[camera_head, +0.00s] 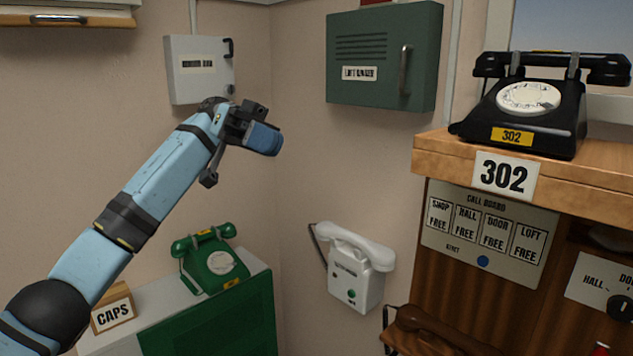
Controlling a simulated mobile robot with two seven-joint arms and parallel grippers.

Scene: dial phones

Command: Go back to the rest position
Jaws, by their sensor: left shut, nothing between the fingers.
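My left arm reaches up from the lower left. Its gripper (264,137) is raised in front of the wall, below and right of a small grey wall box (200,70). The gripper is shut and empty, and it appears apart from the box. My right gripper is out of view. A black dial phone (535,100) marked 302 sits on a wooden shelf (590,180) at the right, handset on its cradle. A green dial phone (210,258) sits on a cabinet at lower left, handset on. A white wall phone (352,265) hangs at centre, handset on top.
A dark green wall cabinet (383,55) hangs at upper centre. A call board (488,233) is below the shelf. A brown handset (432,325) lies at the bottom right. A CAPS sign (113,312) stands beside my forearm. The wall between gripper and white phone is clear.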

